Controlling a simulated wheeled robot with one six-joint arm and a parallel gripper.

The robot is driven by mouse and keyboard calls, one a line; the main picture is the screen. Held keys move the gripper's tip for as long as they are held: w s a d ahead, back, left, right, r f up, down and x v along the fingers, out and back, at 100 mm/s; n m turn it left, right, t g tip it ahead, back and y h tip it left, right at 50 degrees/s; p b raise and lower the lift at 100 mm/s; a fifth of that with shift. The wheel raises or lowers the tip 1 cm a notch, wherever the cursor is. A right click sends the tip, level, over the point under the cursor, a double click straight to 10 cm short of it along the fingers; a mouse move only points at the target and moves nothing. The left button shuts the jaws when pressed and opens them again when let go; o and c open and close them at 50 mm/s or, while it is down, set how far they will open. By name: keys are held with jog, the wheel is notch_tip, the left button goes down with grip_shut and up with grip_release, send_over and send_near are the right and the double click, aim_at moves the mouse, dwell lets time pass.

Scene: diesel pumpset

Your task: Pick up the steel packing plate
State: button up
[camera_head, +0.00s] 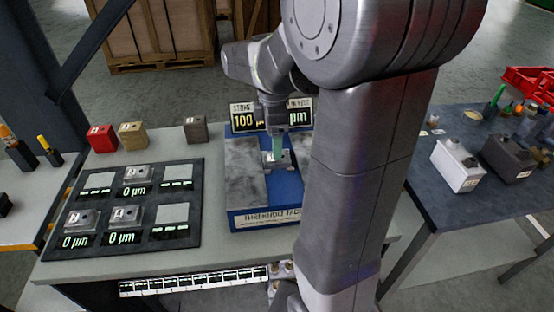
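Small steel plates sit on a dark tray (190,240) at the left of the bench: one at the back (138,173), one at the front left (82,219) and one beside it (127,215). Another steel plate (286,159) is at the blue fixture (234,217), between its grey pads. My gripper (277,158) points down at this plate, with greenish fingers at or against it. The fingers are small and partly merge with the plate, so I cannot tell whether they grip it. My arm hides the fixture's right part.
Red (102,139), tan (132,135) and brown (195,129) blocks stand at the back of the bench. A sign reading 100 (247,117) stands behind the fixture. A second table at right holds a white container (458,166) and a dark one (508,159).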

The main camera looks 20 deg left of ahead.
jog(key=f, duration=0.5)
jog(key=shift+w+d+f, duration=0.2)
jog(key=shift+w+f, duration=0.05)
jog(key=shift+f, duration=0.05)
jog(key=shift+c, duration=0.4)
jog(key=c, duration=1.4)
notch_tip(320, 180, up, 10)
jog(key=shift+r, duration=0.1)
